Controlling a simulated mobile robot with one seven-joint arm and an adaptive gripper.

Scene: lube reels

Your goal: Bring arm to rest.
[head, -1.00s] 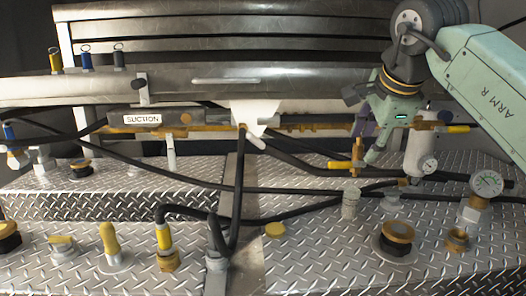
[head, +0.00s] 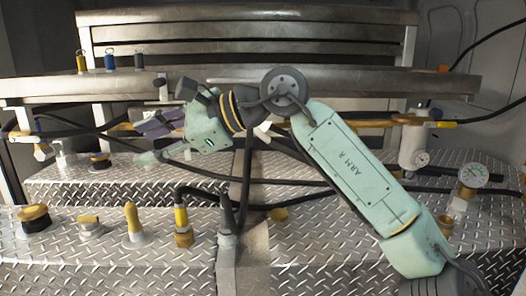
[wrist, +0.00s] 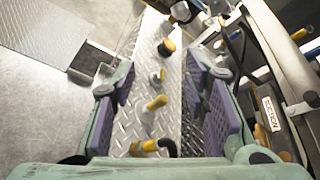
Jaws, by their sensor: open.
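My gripper (head: 150,142) points left, above the diamond-plate deck and in front of the pipework. Its purple finger pads show apart in the wrist view (wrist: 165,105), with nothing held between them. Beyond the pads, the wrist view shows the deck with several yellow and black fittings, apart from the fingers.
Yellow-capped fittings (head: 131,220) stand along the front deck (head: 330,235). Black hoses cross behind my arm. A pressure gauge (head: 473,175) stands at the right. A metal shelf (head: 330,83) spans the back. In the wrist view, bare floor (wrist: 45,120) lies at the left.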

